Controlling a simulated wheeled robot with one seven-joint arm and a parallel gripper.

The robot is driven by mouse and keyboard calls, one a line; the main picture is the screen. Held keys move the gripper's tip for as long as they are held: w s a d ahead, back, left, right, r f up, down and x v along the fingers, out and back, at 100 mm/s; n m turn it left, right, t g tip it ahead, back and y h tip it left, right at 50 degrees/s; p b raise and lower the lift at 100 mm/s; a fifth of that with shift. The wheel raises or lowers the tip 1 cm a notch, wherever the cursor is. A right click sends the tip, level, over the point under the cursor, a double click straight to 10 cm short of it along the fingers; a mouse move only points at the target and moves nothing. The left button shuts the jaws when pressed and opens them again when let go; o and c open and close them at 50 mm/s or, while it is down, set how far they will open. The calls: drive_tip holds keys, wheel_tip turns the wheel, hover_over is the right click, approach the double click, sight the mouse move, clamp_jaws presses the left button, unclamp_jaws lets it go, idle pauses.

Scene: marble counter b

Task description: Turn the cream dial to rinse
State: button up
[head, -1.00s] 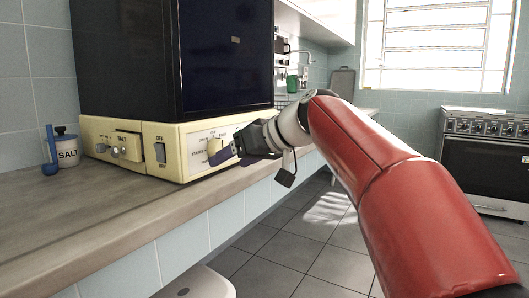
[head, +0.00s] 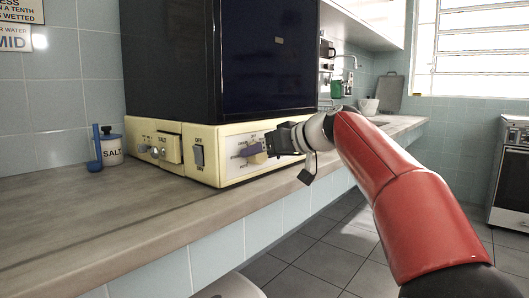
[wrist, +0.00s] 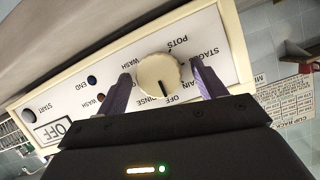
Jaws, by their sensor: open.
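The cream dial (wrist: 158,75) is a round knob on the machine's white control panel. Its dark pointer mark faces the bottom of the wrist picture, near the OFF label, with RINSE printed just to the left. My gripper (wrist: 161,72) is open, with one purple finger on each side of the dial. A narrow gap seems to show at each side; contact cannot be told. In the head view, my gripper (head: 253,150) is at the right-hand panel and partly covers the dial (head: 259,158).
The cream machine base (head: 205,182) carries a large dark cabinet (head: 265,60). Its left face has a switch (head: 198,157) and small knobs. A salt pot (head: 111,147) with a blue spoon stands left. The counter front (head: 130,225) is clear.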

drive_tip(key=c, duration=1)
drive_tip(key=shift+w+d+r+m+g+y+p, duration=0.15)
drive_tip(key=shift+m+g+y+p, duration=0.35)
drive_tip(key=shift+m+p, duration=0.6)
drive_tip(key=m, duration=0.1)
drive_tip(key=m+g+y+p, duration=0.1)
drive_tip(key=m+y, duration=0.1)
drive_tip(key=m, duration=0.1)
drive_tip(key=shift+f+g+p, duration=0.25)
drive_tip(key=shift+g+p, duration=0.05)
drive_tip(key=shift+p, duration=0.05)
drive_tip(key=o, duration=1)
